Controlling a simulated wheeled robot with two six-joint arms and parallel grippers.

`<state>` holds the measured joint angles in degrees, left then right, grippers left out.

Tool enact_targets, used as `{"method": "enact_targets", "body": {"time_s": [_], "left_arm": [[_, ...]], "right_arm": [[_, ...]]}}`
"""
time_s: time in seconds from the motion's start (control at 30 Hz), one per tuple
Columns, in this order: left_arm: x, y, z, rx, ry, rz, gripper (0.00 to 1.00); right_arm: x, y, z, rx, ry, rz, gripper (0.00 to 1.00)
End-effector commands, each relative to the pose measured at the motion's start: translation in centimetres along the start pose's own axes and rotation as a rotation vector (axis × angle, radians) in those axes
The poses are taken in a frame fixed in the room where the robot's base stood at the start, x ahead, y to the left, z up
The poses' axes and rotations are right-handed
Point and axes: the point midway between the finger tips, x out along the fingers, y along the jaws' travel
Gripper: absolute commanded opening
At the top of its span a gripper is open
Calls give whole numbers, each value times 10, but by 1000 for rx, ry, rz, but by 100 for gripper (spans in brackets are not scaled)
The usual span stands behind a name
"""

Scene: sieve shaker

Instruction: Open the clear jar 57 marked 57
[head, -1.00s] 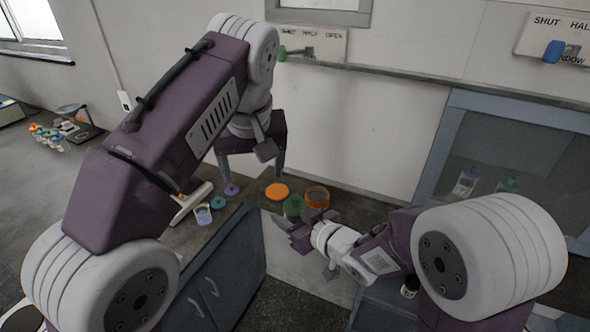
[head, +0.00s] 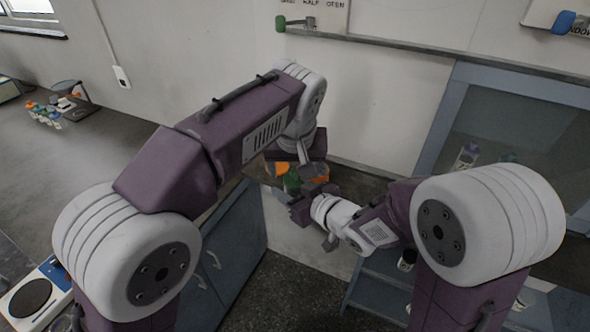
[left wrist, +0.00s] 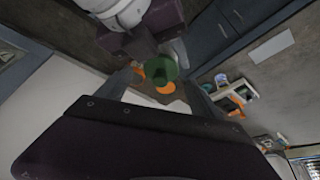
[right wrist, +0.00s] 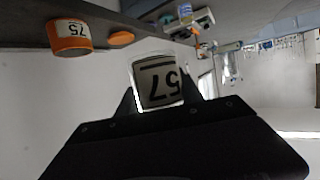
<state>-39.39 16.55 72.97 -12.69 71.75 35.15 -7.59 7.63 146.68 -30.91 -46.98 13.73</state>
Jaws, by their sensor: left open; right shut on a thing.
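The clear jar 57 (right wrist: 160,82) shows in the right wrist view with its "57" label between my right fingers. My right gripper (right wrist: 163,98) is shut on it. The jar's green lid (left wrist: 160,70) faces my left wrist camera and also shows in the head view (head: 292,184). My left gripper (left wrist: 158,92) is open, its fingers spread on either side of the lid with gaps, apparently not touching it. In the head view my left gripper is above the lid and partly hides it. The jar's body is mostly hidden there.
An orange-banded jar marked 75 (right wrist: 70,38) and a flat orange lid (right wrist: 121,38) are on the counter close by. A blue cabinet (head: 235,240) stands below the counter. A fume hood (head: 510,150) is at right.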

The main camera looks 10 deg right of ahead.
Motion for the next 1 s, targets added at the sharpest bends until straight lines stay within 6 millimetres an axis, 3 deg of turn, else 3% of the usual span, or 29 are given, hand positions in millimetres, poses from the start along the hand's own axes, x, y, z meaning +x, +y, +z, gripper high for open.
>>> {"method": "enact_targets", "body": {"time_s": [0.13, 0.4, 0.43, 0.7, 1.0], "left_arm": [[12, 0, 0, 0, -1, -1, 76], [15, 0, 0, 0, 0, 0, 76], [15, 0, 0, 0, 0, 0, 73], [14, 0, 0, 0, 0, 0, 1], [14, -1, 0, -1, 0, -1, 0]], "right_arm": [[0, 0, 0, 0, 1, 0, 0], [0, 0, 0, 0, 1, 0, 0], [0, 0, 0, 0, 1, 0, 0], [0, 0, 0, 0, 1, 0, 0], [0, 0, 0, 0, 1, 0, 0]]}}
